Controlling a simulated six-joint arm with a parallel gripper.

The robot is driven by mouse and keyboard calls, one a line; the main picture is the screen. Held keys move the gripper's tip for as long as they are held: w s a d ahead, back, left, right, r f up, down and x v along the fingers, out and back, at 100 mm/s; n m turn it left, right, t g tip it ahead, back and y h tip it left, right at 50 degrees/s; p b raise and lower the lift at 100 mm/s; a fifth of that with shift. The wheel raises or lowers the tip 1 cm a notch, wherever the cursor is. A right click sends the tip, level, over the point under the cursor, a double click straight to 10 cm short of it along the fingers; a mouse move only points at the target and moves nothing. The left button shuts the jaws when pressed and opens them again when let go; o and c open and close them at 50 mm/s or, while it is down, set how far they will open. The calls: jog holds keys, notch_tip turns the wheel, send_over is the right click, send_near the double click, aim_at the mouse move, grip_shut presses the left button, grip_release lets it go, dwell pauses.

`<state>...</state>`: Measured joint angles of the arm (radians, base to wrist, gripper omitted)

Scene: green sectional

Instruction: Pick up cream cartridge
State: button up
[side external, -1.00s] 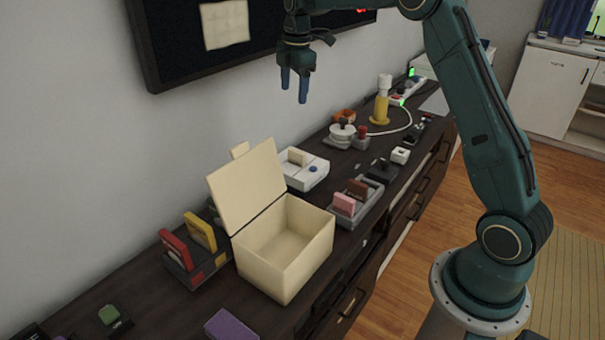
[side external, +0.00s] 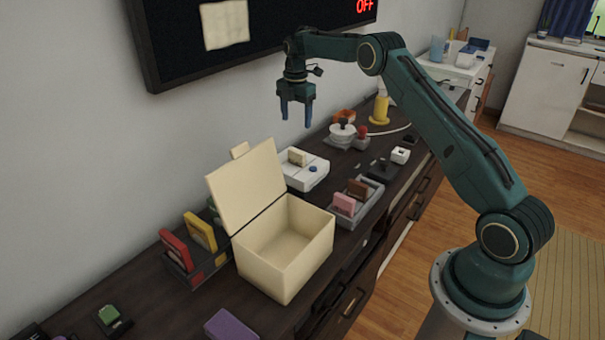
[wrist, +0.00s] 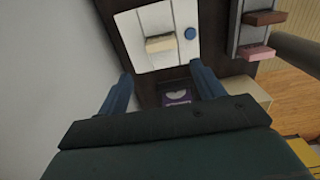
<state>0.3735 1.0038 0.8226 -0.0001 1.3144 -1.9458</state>
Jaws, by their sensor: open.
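The cream cartridge (side external: 297,157) stands in the top of a white console (side external: 305,174) with a blue round button. In the wrist view the cream cartridge (wrist: 160,43) is ahead of the fingertips, in the console's slot. My gripper (side external: 296,122) hangs fingers-down in the air above the console, well clear of the cartridge. Its two blue fingers (wrist: 163,80) are apart with nothing between them.
An open cream box (side external: 285,250) with a raised lid stands beside the console. A grey holder (side external: 358,204) has pink and brown cartridges. Another holder (side external: 196,262) has red and yellow cartridges. A wall-mounted screen (side external: 270,40) is behind my gripper.

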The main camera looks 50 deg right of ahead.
aim_at(297, 151)
jog(key=shift+f, duration=4.2)
jog(key=shift+f, duration=0.1)
jog(key=shift+s+a+f, duration=0.1)
jog(key=shift+f, duration=2.4)
jog(key=c, duration=0.7)
